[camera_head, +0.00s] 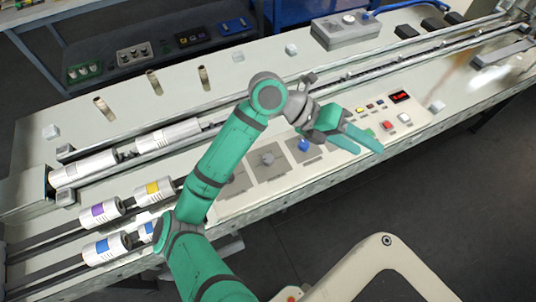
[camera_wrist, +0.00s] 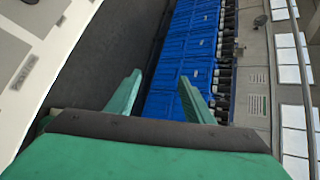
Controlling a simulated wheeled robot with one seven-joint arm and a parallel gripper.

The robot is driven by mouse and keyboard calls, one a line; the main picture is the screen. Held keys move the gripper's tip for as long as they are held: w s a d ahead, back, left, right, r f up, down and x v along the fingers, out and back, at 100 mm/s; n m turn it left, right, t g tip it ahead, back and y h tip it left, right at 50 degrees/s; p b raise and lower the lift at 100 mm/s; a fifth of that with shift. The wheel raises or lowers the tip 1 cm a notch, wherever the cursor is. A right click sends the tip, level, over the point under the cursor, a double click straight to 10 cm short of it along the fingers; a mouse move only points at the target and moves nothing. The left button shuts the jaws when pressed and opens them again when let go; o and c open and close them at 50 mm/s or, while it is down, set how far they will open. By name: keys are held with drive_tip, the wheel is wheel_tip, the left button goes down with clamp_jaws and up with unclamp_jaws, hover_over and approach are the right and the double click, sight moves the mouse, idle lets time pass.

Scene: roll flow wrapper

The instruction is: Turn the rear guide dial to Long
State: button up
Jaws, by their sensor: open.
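My gripper (camera_head: 366,146) is open and empty, above the front control panel, with its fingers pointing right and toward the front edge. It also shows in the wrist view (camera_wrist: 159,80), with its two fingers apart. On the panel to its left are a blue knob (camera_head: 304,145) and a grey knob (camera_head: 267,159). I cannot read any labels, so I cannot tell which is the rear guide dial. My arm may hide part of the panel.
Silver rollers (camera_head: 85,168) and rolls with coloured labels (camera_head: 97,210) lie at the left. Rails run lengthwise along the machine bed. Small buttons and a red display (camera_head: 400,97) sit right of my gripper. The wrist view shows blue crates (camera_wrist: 190,50) beyond the floor.

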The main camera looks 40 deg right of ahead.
drive_tip(key=w+a+f+n+t+y, duration=0.1)
drive_tip(key=w+a+f+t+y, duration=0.4)
drive_tip(key=w, duration=0.3)
drive_tip(key=n+t+y, duration=0.2)
drive_tip(key=t+y, duration=0.1)
drive_tip(key=t, duration=0.1)
approach(268, 158)
wheel_tip(268, 158, down, 9)
drive_tip(key=shift+s+r, duration=0.1)
drive_tip(key=shift+r, duration=0.1)
drive_tip(key=shift+c, duration=0.6)
drive_tip(key=shift+m, duration=0.3)
drive_tip(key=c, duration=0.9)
